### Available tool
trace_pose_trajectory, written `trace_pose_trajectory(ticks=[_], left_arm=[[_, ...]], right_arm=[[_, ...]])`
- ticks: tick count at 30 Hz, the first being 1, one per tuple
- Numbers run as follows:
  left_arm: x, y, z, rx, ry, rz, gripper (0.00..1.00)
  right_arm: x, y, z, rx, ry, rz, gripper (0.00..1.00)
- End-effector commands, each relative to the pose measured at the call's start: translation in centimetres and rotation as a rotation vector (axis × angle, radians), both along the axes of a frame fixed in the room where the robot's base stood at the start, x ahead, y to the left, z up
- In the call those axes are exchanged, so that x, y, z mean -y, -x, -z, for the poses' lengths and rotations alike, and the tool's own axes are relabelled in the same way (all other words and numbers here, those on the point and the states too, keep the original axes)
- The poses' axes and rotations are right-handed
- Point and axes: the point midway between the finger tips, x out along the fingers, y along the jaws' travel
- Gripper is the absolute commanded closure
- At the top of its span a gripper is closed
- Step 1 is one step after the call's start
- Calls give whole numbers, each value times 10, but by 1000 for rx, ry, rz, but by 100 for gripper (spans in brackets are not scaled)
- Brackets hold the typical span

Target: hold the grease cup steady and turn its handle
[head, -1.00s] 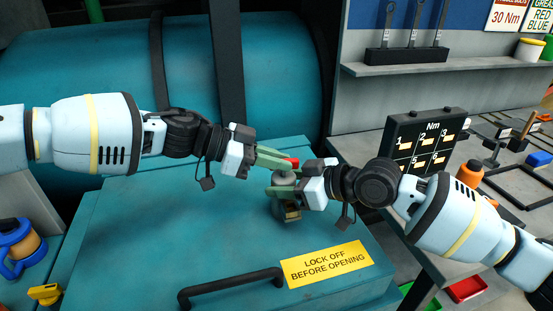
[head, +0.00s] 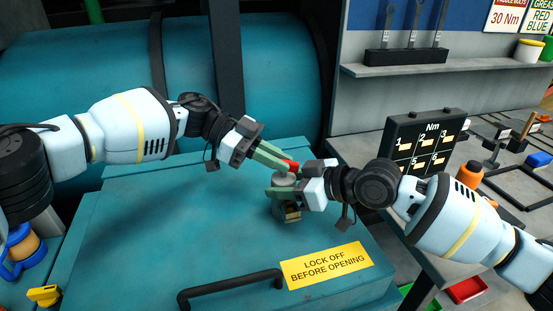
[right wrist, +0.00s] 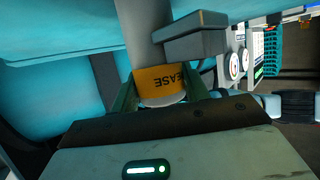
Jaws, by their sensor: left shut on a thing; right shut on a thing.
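The grease cup (head: 284,180) is a small grey cup standing on the teal machine cover, partly hidden by my grippers. A red handle (head: 293,166) shows at its top. My left gripper (head: 283,163) comes in from the upper left with its green fingers shut on the red handle. My right gripper (head: 276,191) comes from the right, just below, shut on the cup's body. In the right wrist view the cup's yellow label (right wrist: 163,80) reads "EASE" upside down, between the green fingers.
The teal cover (head: 170,225) carries a black bar handle (head: 230,288) and a yellow "LOCK OFF BEFORE OPENING" sign (head: 326,265). A black numbered board (head: 425,143) and an orange bottle (head: 470,172) stand on the bench at right. The cover's left part is clear.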

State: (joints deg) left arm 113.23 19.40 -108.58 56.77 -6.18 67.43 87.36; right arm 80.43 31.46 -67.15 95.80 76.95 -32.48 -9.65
Motion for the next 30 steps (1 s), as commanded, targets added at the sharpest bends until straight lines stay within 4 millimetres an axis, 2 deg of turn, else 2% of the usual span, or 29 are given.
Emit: trace_pose_trajectory(ticks=[15, 30], left_arm=[[3, -6, -3, 12, 0, 177, 100], [1, -6, -2, 5, 2, 254, 100]], right_arm=[[-2, 2, 1, -1, 3, -6, 89], [-3, 4, 1, -2, 4, -11, 89]])
